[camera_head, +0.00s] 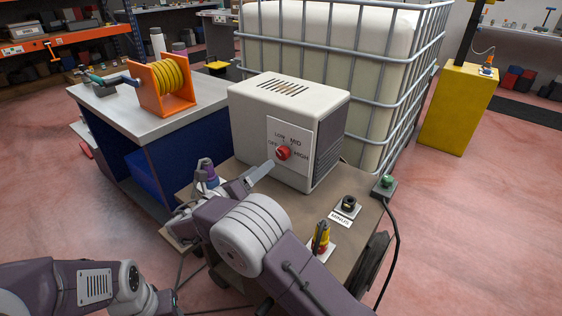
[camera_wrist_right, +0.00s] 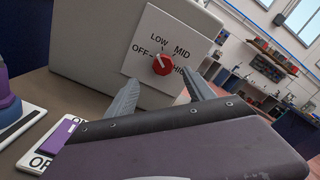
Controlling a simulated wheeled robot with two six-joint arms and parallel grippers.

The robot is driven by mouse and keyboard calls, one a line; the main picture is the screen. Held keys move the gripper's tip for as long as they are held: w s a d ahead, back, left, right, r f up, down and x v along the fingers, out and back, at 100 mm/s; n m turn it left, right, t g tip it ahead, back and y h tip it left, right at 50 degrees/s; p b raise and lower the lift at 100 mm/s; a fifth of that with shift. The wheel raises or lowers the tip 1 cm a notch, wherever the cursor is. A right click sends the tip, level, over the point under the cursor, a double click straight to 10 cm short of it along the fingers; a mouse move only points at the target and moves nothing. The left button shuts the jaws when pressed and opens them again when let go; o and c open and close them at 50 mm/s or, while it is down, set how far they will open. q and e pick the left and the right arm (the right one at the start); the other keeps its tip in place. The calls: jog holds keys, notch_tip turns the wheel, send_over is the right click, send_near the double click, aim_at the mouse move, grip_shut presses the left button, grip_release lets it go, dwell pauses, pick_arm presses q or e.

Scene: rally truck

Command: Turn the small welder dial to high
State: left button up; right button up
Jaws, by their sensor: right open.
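The welder is a white box (camera_head: 290,97) on a brown cart top. Its small red dial (camera_head: 283,153) sits on a white plate marked OFF, LOW, MID and HIGH. In the right wrist view the dial (camera_wrist_right: 163,64) shows whole, and its white mark seems to point up-left, on the OFF and LOW side. My right gripper (camera_head: 254,178) is just in front of the plate. In the wrist view its two fingers (camera_wrist_right: 161,88) are spread, below and either side of the dial, with nothing between them. My left arm enters at bottom left; its gripper is out of view.
On the cart stand a purple-topped control (camera_head: 206,172), a black knob (camera_head: 348,204), a yellow and red control (camera_head: 321,238) and a green button (camera_head: 386,182). A bench (camera_head: 112,102) with an orange reel (camera_head: 165,88) stands left. A caged tank (camera_head: 405,90) is behind.

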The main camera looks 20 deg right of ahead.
aim_at(280, 155)
jog(key=b+x, duration=0.3)
jog(key=x, duration=0.5)
jog(key=shift+d+b, duration=0.3)
jog(key=shift+d, duration=0.15)
jog(key=shift+w+d+r, duration=0.1)
jog(key=shift+w+d, duration=0.1)
jog(key=shift+d, duration=0.1)
grip_shut()
